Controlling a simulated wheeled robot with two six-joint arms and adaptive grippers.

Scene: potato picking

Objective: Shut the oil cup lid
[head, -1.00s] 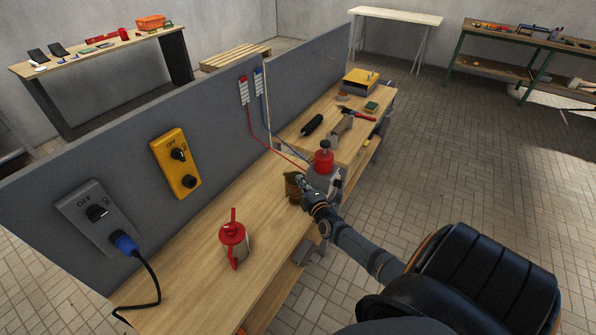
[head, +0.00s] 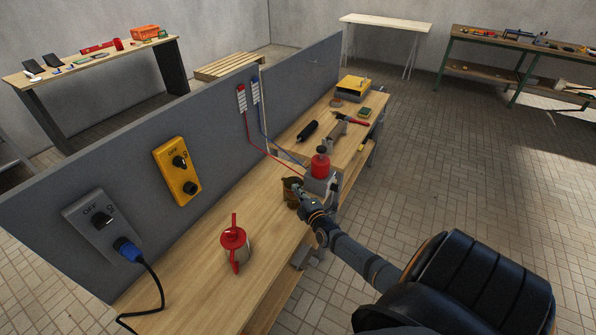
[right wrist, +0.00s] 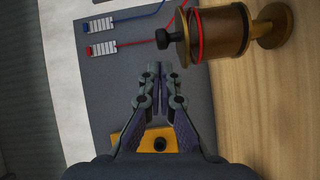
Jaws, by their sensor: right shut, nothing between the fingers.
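The brass oil cup (head: 291,193) stands on the long workbench, beside the dividing panel. In the right wrist view the oil cup (right wrist: 226,32) lies sideways at the upper right, with a black knob (right wrist: 163,39) at its left, top end. I cannot tell for certain whether its lid is fully down. My right gripper (head: 302,196) is close to the cup in the head view and partly covers it. In the right wrist view my right gripper (right wrist: 161,68) is shut and empty, apart from the cup and just below the knob in the picture. My left gripper is not in view.
A red container (head: 320,166) on a grey block is just beyond my right gripper. The grey panel (head: 220,120) carries a yellow switch box (head: 176,172). Red and blue wires hang near the cup.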

